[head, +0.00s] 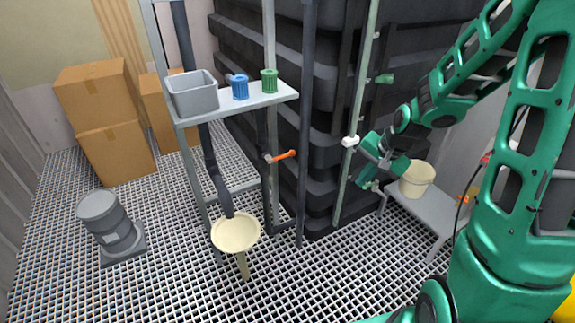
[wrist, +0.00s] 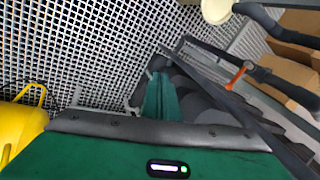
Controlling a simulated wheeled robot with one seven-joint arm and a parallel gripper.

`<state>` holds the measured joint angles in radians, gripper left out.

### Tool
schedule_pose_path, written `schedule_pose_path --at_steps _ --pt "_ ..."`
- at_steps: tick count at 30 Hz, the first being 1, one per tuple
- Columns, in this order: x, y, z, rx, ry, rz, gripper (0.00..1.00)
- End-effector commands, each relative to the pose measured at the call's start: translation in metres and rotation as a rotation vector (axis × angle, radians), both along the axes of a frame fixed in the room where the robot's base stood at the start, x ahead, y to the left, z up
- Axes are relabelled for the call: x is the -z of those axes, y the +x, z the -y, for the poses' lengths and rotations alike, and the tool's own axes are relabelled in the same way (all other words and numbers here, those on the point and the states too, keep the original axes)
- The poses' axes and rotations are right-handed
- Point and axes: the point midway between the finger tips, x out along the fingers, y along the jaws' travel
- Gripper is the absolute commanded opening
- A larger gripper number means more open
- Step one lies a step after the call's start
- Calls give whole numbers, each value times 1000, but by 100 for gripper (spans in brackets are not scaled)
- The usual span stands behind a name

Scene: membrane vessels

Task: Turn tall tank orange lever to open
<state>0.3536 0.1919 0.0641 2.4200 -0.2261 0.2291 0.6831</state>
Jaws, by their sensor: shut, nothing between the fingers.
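The orange lever (head: 283,155) sticks out sideways from a dark vertical pipe, in front of the tall black ribbed tank (head: 275,52). It points right and slightly up in the head view. In the wrist view the orange lever (wrist: 238,75) is right of centre, apart from my fingers. My gripper (head: 369,163) is to the right of the lever, beside a pale green vertical pipe. Its fingers (wrist: 160,92) are shut with nothing between them. Neither view shows my gripper touching the lever.
A shelf (head: 218,111) carries a grey bin and blue and green caps. A cream funnel (head: 235,232) stands below. A low table with a bucket (head: 417,179) is at right. Grating floor is open in front.

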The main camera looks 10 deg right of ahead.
Motion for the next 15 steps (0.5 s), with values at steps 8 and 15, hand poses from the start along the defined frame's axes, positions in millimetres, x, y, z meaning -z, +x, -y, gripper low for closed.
schedule_pose_path --at_steps 8,15 --pt "59 71 -59 205 287 83 0" --pt "94 121 -107 447 591 126 0"
